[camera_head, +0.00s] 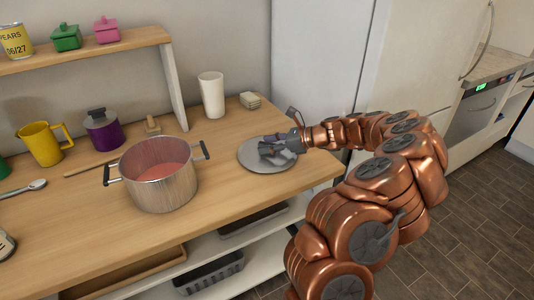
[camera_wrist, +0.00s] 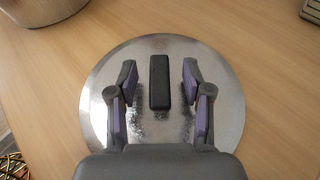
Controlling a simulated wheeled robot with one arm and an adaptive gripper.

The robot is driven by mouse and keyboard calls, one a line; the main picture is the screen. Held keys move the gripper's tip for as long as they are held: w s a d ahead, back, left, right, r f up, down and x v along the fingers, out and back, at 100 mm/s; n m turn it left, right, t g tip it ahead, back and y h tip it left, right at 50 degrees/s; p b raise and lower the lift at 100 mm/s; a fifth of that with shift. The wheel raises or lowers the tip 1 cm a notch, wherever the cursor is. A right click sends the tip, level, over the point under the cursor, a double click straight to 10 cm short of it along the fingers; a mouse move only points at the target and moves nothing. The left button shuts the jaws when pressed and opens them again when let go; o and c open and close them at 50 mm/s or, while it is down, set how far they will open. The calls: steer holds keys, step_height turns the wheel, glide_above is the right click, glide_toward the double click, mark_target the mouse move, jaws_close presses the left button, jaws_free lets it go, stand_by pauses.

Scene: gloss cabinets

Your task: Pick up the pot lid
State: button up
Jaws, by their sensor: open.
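The pot lid (camera_head: 254,162) is a flat round grey metal disc lying on the wooden counter, right of the pot. In the wrist view the lid (camera_wrist: 215,135) shows its black bar-shaped handle (camera_wrist: 159,82) standing up at its middle. My gripper (camera_head: 272,152) is over the lid in the head view and hides its handle there. In the wrist view my gripper (camera_wrist: 160,75) is open, with one finger on each side of the handle and a gap on both sides. The steel pot (camera_head: 160,186) stands open on the counter with reddish contents.
A white cup (camera_head: 211,95) and a small stacked block (camera_head: 250,100) stand behind the lid. A yellow mug (camera_head: 43,145), purple canister (camera_head: 103,130) and wooden stick (camera_head: 92,168) are farther left. A raised shelf (camera_head: 95,48) stands at the back. Counter in front of the lid is clear.

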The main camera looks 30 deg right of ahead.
steer(key=shift+w+a+f, duration=0.1)
steer(key=shift+w+a, duration=0.05)
jaws_close()
stand_by(0.4)
